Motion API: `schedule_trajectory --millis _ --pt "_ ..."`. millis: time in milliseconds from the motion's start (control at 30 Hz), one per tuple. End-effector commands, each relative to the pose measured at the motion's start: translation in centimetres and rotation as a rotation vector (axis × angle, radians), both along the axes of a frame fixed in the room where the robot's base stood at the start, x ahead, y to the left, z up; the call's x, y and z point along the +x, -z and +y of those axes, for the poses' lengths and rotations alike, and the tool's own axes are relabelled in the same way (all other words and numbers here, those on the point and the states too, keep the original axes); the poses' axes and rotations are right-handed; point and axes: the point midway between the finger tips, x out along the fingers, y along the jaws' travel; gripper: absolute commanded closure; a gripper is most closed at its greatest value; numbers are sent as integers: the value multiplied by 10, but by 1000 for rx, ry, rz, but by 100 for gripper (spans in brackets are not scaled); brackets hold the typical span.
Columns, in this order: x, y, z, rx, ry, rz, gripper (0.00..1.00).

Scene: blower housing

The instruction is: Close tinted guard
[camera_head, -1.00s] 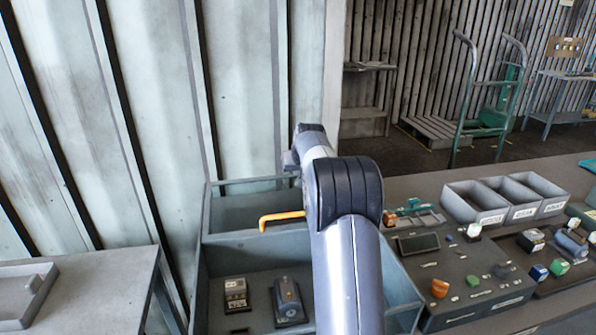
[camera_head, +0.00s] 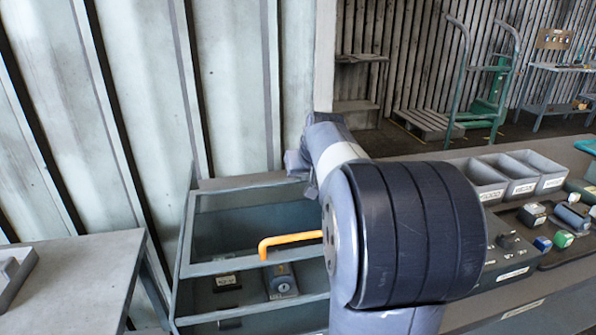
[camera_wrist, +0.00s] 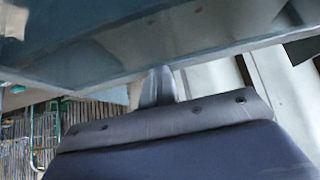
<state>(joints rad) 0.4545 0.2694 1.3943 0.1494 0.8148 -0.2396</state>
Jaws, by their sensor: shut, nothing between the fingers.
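The tinted guard (camera_head: 235,222) is a see-through, framed panel on the grey-blue box (camera_head: 182,285), still partly raised and tilted. Its orange handle (camera_head: 291,239) sticks out from the front bar at the middle. My arm covers the guard's right side in the head view. In the wrist view, my gripper (camera_wrist: 160,73) is shut and empty, its tips at the edge of a glossy tinted panel (camera_wrist: 90,35). I cannot tell whether they touch.
A grey table (camera_head: 85,275) stands left of the box, with a gap between. Grey bins (camera_head: 520,180) and a panel of small parts (camera_head: 510,250) lie to the right. A corrugated wall (camera_head: 130,110) rises close behind the box.

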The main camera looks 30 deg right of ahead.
Motion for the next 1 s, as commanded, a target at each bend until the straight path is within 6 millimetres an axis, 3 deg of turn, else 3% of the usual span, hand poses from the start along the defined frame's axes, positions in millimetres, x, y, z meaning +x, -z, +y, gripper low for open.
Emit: schedule_trajectory --millis 200,400,600,1000 --pt "-47 2 13 0 1 1 100" --pt "-72 2 21 1 1 3 100" --pt "-84 3 24 2 -1 9 100" --pt "-86 2 23 -2 2 10 100"
